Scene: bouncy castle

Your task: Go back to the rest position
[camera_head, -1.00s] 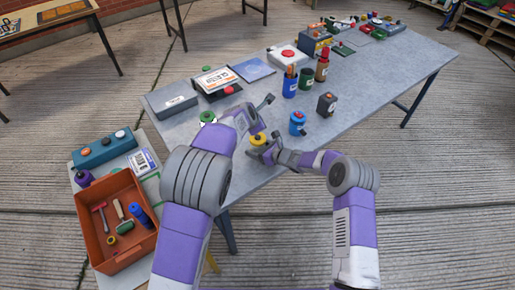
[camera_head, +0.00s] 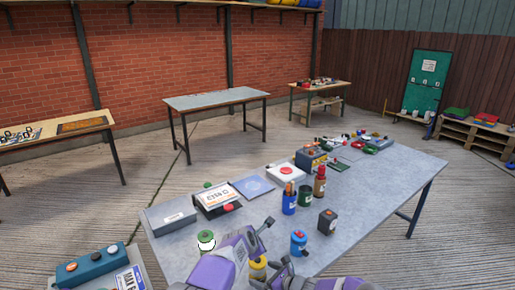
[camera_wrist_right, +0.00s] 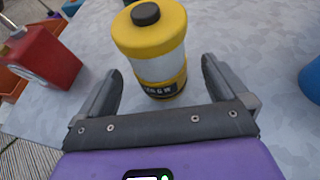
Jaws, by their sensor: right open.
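My right gripper (camera_head: 272,278) is low in the head view, beside a yellow-topped container (camera_head: 257,268) on the grey table (camera_head: 375,205). In the right wrist view its fingers (camera_wrist_right: 160,88) are spread apart. The yellow container (camera_wrist_right: 152,35) stands upright just ahead of and between them, with no visible grip on it. My left gripper (camera_head: 255,235) is above the table's near left part, to the left of the right one. Its jaw opening is not clear. The lower parts of both arms are cut off by the picture's bottom edge.
A green-topped container (camera_head: 206,240) is close to my left arm. A blue container (camera_head: 298,242) and a dark box (camera_head: 327,221) stand to the right of the grippers. A red container (camera_wrist_right: 42,57) is left of the right gripper. Open floor (camera_head: 465,220) lies right of the table.

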